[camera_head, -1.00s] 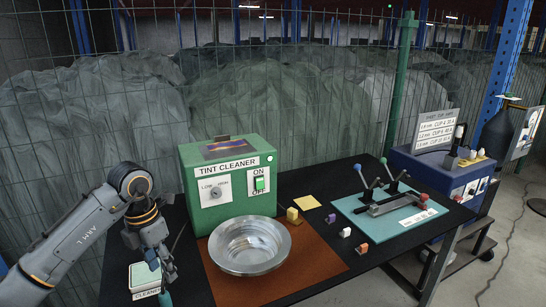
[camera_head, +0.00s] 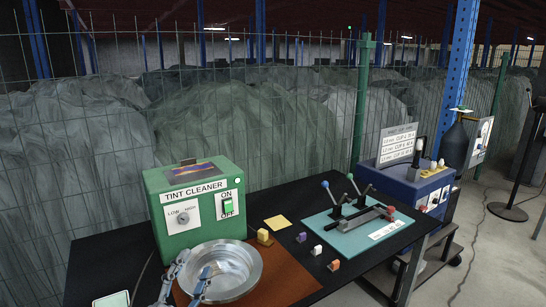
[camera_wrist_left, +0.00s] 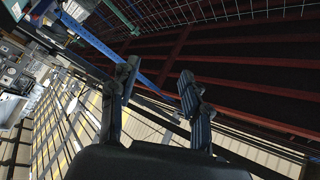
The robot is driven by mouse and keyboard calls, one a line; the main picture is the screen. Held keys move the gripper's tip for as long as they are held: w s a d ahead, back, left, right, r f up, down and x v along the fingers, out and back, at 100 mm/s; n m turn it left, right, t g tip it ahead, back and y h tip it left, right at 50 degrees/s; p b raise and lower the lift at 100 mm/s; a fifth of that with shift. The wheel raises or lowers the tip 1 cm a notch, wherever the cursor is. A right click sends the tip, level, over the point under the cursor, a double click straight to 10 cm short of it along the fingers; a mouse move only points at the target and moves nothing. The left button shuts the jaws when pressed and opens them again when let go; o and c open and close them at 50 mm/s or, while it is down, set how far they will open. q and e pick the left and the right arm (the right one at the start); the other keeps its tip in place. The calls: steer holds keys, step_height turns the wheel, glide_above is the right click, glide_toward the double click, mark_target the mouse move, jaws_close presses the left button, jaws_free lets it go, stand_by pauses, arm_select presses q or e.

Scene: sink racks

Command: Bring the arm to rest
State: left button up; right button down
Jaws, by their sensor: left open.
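My left gripper (camera_head: 194,264) shows at the bottom of the head view, with its two fingers pointing up in front of the metal bowl (camera_head: 243,260). The fingers are apart and nothing is between them. In the left wrist view the open fingers (camera_wrist_left: 160,72) stand against the roof and fence, with no object near them. The rest of my left arm is out of the head view. My right gripper is in neither view.
A green tint cleaner box (camera_head: 195,212) stands behind the bowl on the black table (camera_head: 95,265). A white-topped pad (camera_head: 112,299) is cut off at lower left. A teal board (camera_head: 350,236) with levers and several small blocks lie to the right. Wire fence stands behind.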

arm_select(q)
steer(key=s+a+f+n+g+y, duration=0.2)
steer(key=a+f+n+y, duration=0.1)
steer(key=f, duration=0.2)
steer(key=s+a+f+n+g+y, duration=0.2)
steer(key=a+f+n+g+y, duration=0.15)
steer(key=f, duration=0.25)
steer(key=s+d+f+n+g+h, duration=0.1)
steer(key=s+f+n+g, duration=0.1)
steer(key=s+f+g, duration=0.65)
steer(key=s+d+f+n+g+h, duration=0.1)
steer(key=s+f+n+g, duration=0.2)
steer(key=s+f, duration=0.9)
steer(key=s+f+g, duration=0.1)
steer(key=s+f, duration=0.1)
steer(key=f, duration=1)
steer(key=s+f, duration=0.3)
steer(key=f, duration=0.9)
steer(key=s+a+f+g, duration=0.1)
steer(key=s+a+f, duration=0.2)
steer(key=s+f, duration=1.1)
steer(key=shift+s+f+m+g, duration=0.25)
steer(key=shift+s+m+g, duration=0.1)
steer(key=shift+s, duration=0.65)
